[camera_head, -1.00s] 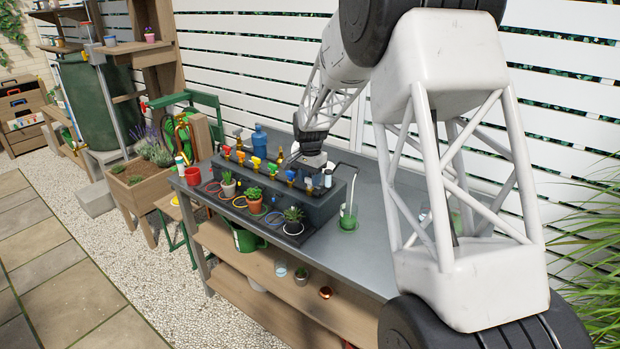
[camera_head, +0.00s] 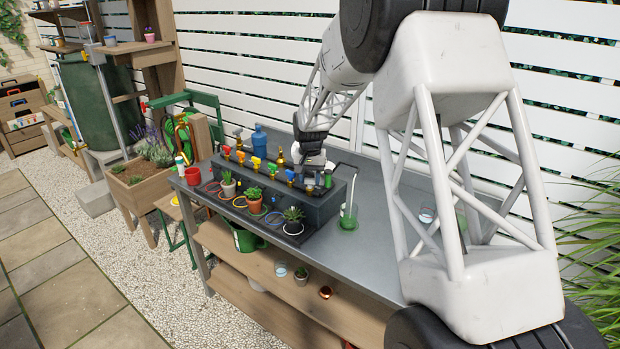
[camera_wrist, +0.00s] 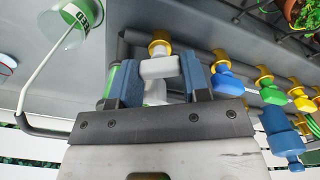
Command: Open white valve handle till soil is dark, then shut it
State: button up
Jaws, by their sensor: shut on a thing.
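The white valve handle (camera_wrist: 159,68) is between the two blue-grey fingers of my gripper (camera_wrist: 165,80) in the wrist view. The gripper is shut on it. The handle sits below a brass fitting (camera_wrist: 160,46) on the dark pipe, as the picture shows it. In the head view my gripper (camera_head: 315,168) is at the right end of the valve row, and the handle is too small to make out there. The soil's shade is too small to tell.
Blue, green and yellow valve handles (camera_wrist: 227,82) line the pipe beside my gripper. A glass beaker (camera_head: 349,216) with a thin tube stands on the grey bench (camera_head: 372,200) at right. A blue bottle (camera_head: 259,139) stands behind the row. The bench right of the beaker is partly clear.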

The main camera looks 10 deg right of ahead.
jog(key=n, duration=1.2)
dwell(0.4)
jog(key=o, duration=0.9)
jog(key=shift+r, duration=3.9)
